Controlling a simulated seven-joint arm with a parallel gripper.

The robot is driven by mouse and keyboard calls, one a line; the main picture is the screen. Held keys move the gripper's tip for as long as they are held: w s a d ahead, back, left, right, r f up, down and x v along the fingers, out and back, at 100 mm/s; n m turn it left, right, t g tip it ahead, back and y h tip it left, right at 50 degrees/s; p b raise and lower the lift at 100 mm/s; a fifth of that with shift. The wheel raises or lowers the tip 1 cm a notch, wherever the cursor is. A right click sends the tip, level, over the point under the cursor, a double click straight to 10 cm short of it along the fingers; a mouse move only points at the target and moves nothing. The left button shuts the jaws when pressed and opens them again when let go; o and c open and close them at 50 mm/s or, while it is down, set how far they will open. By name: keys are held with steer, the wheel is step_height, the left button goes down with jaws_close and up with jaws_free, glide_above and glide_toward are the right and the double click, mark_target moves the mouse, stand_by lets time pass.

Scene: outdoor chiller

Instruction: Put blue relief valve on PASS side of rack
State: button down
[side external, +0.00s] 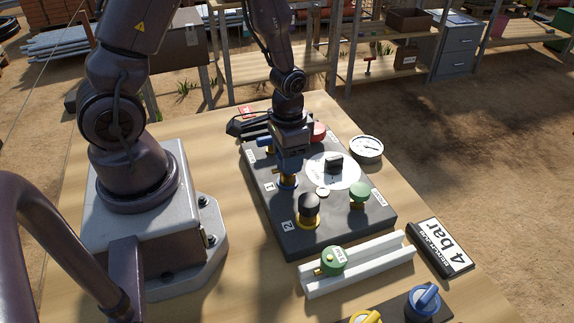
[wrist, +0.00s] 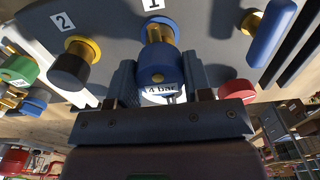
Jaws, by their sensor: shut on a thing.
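The blue relief valve (wrist: 158,60) has a brass stem and a "4 bar" tag. I cannot tell whether the stem is fully seated. A white two-rail rack (side external: 375,265) lies in front of the panel, with a green valve (side external: 332,260) at its left end. No PASS marking is legible on it.
On the panel (side external: 270,222) stand a black-topped valve (side external: 309,208) at port 2, a green knob (side external: 359,194), a dial and a blue lever (wrist: 274,32). A "4 bar" sign (side external: 444,248) and a block with blue (side external: 425,299) and yellow pieces (side external: 367,317) are nearby.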

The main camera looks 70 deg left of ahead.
steer(key=shift+r, duration=0.35)
steer(key=shift+r, duration=2.6)
steer(key=c, duration=1.1)
jaws_free()
jaws_close()
